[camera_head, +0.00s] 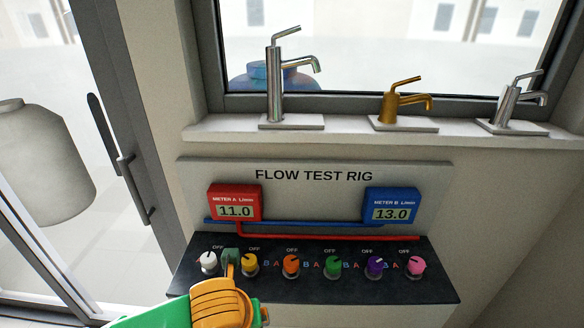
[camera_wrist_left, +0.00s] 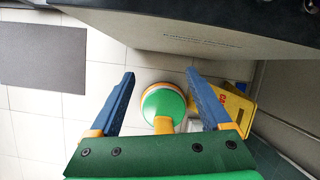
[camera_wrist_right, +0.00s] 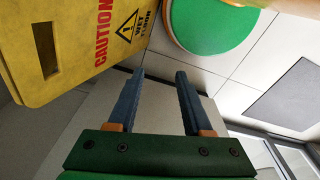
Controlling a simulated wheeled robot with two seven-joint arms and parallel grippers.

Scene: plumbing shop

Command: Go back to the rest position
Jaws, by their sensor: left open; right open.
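My left gripper (camera_wrist_left: 160,75) is open and empty in the left wrist view, its blue fingers spread above the tiled floor. My right gripper (camera_wrist_right: 160,74) is open and empty in the right wrist view, its fingers apart. In the head view a green and orange part of my arm comes in at the bottom left, in front of the flow test rig (camera_head: 420,205). It overlaps the panel between the white knob (camera_head: 208,262) and yellow knob (camera_head: 249,264). No finger is clear in the head view; the right gripper is not seen there.
The rig has a red meter (camera_head: 234,203) reading 11.0, a blue meter (camera_head: 391,205) reading 13.0 and a row of coloured knobs. Faucets stand on the sill (camera_head: 350,128) above. A yellow caution sign (camera_wrist_right: 75,45) is close to the right gripper. A grey mat (camera_wrist_left: 42,57) lies on the floor.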

